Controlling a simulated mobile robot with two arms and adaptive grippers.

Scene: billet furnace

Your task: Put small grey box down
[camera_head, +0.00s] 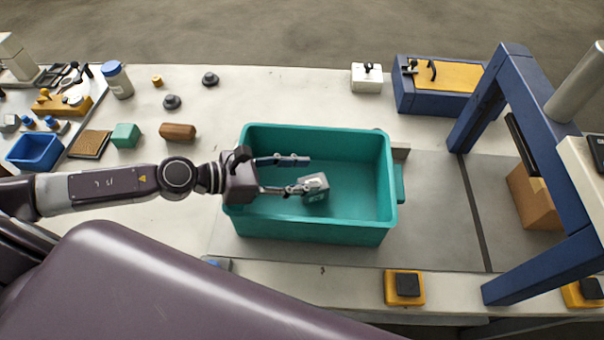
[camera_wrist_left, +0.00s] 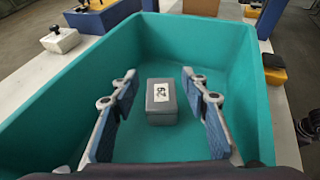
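The small grey box (camera_head: 317,188) rests on the floor of the teal bin (camera_head: 310,237). In the left wrist view the box (camera_wrist_left: 161,109) sits upright with a white label with dark marks on its top. My left gripper (camera_head: 304,175) reaches into the bin from the left. Its two blue-padded fingers (camera_wrist_left: 159,88) are spread wide, one on each side of the box. In the left wrist view, gaps show between the box and both pads. My right gripper is not in view.
A blue gantry frame (camera_head: 520,78) stands right of the bin on the bench. A white box (camera_head: 366,80) and a blue case with a yellow top (camera_head: 447,75) stand behind. Small parts and a blue tray (camera_head: 33,151) lie at the left. The bin walls surround my gripper.

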